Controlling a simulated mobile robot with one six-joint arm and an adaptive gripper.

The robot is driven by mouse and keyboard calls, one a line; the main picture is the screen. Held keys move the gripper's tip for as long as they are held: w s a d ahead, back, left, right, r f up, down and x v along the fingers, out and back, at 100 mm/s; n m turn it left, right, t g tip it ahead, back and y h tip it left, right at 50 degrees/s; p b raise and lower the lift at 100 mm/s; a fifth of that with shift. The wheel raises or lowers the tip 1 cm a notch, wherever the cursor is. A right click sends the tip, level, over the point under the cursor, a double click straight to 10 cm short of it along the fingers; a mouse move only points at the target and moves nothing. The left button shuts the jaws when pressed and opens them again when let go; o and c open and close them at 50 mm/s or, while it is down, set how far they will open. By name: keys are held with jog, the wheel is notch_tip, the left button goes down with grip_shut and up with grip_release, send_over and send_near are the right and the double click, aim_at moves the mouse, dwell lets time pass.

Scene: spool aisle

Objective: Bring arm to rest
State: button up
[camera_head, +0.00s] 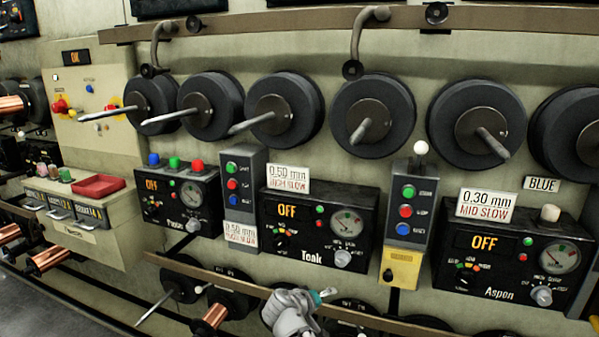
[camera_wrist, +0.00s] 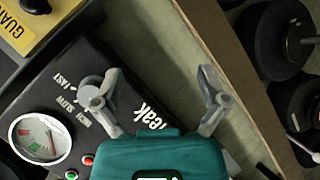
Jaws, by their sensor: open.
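My gripper (camera_head: 327,294) shows low in the middle of the head view, in front of the shelf rail and below the black Teak control box (camera_head: 318,232). In the wrist view my gripper (camera_wrist: 160,76) has its two grey fingers spread wide, with nothing between them. The teal body behind the fingers is mine. Beyond them the wrist view shows the Teak box (camera_wrist: 62,92), tilted in the picture, with its gauge at the lower left and part of its name visible. The gap between fingers and box cannot be told.
A long rail (camera_head: 430,333) runs below the boxes, with spools (camera_head: 228,298) under it. Spindles (camera_head: 365,130) stick out from the black spools above. The Aspen box (camera_head: 508,262) is at right. A red tray (camera_head: 98,186) sits on a cabinet at left.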

jog(key=s+d+f+m+g+y, duration=0.4)
jog(key=s+d+f+g+y, duration=0.55)
jog(key=s, duration=0.35)
notch_tip(320, 180, up, 26)
jog(key=d+h+p, duration=0.1)
jog(key=p, duration=2.4)
jog(key=shift+f+p, duration=0.2)
jog(key=shift+p, duration=0.15)
